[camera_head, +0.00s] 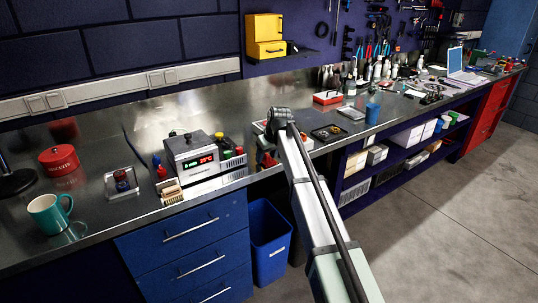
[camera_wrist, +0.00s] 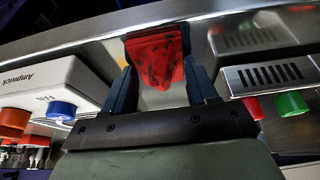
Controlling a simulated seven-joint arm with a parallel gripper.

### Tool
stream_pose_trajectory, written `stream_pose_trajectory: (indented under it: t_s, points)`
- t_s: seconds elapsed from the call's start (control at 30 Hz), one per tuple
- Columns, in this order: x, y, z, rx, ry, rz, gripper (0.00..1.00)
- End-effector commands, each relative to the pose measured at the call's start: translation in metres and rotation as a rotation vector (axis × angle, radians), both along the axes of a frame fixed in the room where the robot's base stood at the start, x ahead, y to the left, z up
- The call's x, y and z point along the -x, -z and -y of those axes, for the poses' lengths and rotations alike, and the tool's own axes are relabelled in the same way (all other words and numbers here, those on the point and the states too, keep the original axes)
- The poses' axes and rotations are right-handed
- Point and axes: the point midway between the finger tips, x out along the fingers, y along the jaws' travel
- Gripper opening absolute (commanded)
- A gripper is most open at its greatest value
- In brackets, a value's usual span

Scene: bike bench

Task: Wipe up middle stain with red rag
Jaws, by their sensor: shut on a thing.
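In the wrist view my gripper (camera_wrist: 158,62) is shut on the red rag (camera_wrist: 157,58), which hangs bunched between its two dark fingers, with darker patches on it. The rag is close to the steel bench top (camera_wrist: 245,35); I cannot tell whether it touches. In the head view my arm reaches over the bench and hides most of the gripper. A small red patch (camera_head: 267,159) left of the arm, near the bench's front edge, may be the rag. I cannot make out any stain, including the middle one, in either view.
In the wrist view a white box with knobs (camera_wrist: 50,85) is at left and a vented grey box (camera_wrist: 268,76) at right. In the head view a display unit (camera_head: 192,152), a brush (camera_head: 170,191) and a teal mug (camera_head: 48,213) stand on the left bench.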

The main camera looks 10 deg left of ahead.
Motion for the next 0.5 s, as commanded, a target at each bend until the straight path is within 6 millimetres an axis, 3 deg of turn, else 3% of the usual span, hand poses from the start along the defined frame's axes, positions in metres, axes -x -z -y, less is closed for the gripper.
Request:
stream_pose_trajectory:
  t_s: [0.5]
  points:
    - [0.0091, 0.0007, -0.0086, 0.0, 0.001, -0.002, 0.24]
